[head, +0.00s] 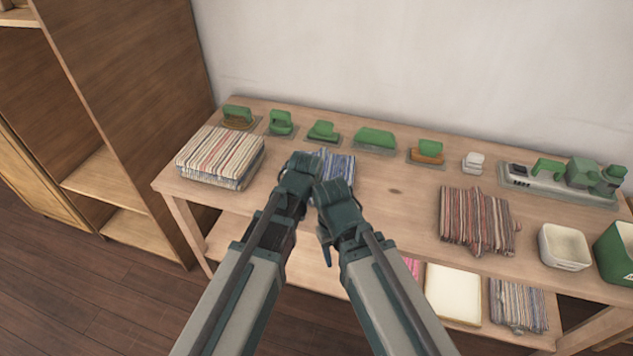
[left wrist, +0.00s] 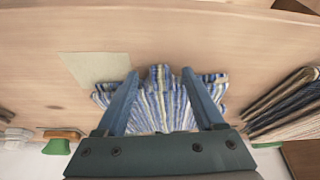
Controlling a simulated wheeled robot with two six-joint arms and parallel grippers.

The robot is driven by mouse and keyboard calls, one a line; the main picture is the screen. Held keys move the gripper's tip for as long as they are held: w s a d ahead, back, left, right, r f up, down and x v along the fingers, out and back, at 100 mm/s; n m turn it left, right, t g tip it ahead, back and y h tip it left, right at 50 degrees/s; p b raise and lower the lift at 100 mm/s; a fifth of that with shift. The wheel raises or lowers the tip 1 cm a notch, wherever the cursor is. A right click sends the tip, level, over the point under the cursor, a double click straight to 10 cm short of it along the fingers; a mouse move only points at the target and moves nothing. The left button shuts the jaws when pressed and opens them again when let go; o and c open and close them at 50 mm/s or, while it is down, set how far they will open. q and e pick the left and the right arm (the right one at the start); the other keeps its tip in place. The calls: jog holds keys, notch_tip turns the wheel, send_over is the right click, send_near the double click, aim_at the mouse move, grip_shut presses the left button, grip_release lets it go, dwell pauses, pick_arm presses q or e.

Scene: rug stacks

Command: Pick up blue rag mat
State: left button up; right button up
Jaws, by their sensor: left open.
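The blue rag mat (head: 341,164) has blue and white stripes. It lies on the upper shelf of the wooden table, partly hidden behind my grippers in the head view. In the left wrist view the mat (left wrist: 160,108) lies between and beneath the spread fingers of my left gripper (left wrist: 160,74), with its edges spreading past both fingers. My left gripper (head: 302,160) is open; I cannot tell whether its fingers touch the mat. My right gripper (head: 330,187) is close beside the left one, and its fingers cannot be made out.
A striped rug stack (head: 222,155) stands left of the mat; a reddish striped stack (head: 475,220) lies to the right. Several green-handled brushes (head: 375,138) line the back. A white bin (head: 565,246) stands at right. A pale sheet (left wrist: 97,67) lies near the mat.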

pick_arm(q)
jog(key=shift+w+d+f, duration=0.1)
jog(key=shift+w+f, duration=0.05)
jog(key=shift+f, duration=0.25)
jog(key=shift+r, duration=0.1)
grip_shut()
dwell(1.0)
